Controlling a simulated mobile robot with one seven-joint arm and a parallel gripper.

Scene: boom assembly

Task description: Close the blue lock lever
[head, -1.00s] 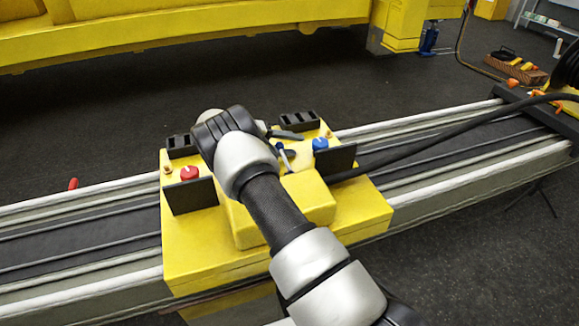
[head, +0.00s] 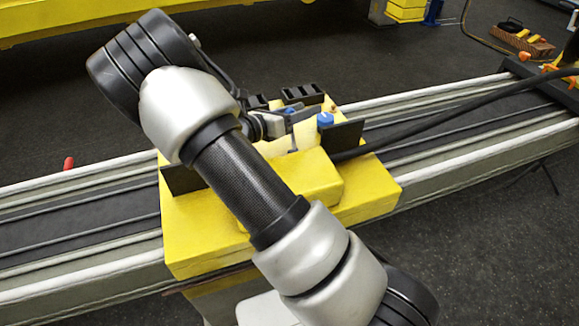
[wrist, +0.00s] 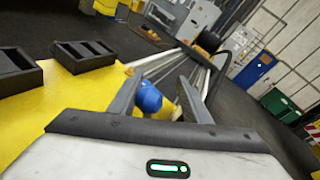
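A round blue knob (head: 325,119), which I take as the handle of the blue lock lever, stands at the right of the yellow block (head: 370,200). In the wrist view the blue knob (wrist: 148,98) shows between the two fingers, nearer the left one. My gripper (head: 296,117) is just left of the knob in the head view, its grey fingers reaching toward it. In the wrist view my gripper (wrist: 160,77) is open, its fingers apart. I cannot tell whether a finger touches the knob. The lever's lower part is mostly hidden.
A black upright plate (head: 342,137) stands right beside the knob. A black slotted block (head: 302,93) sits behind it. A thick black cable (head: 440,120) runs right along the grey rails (head: 490,150).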

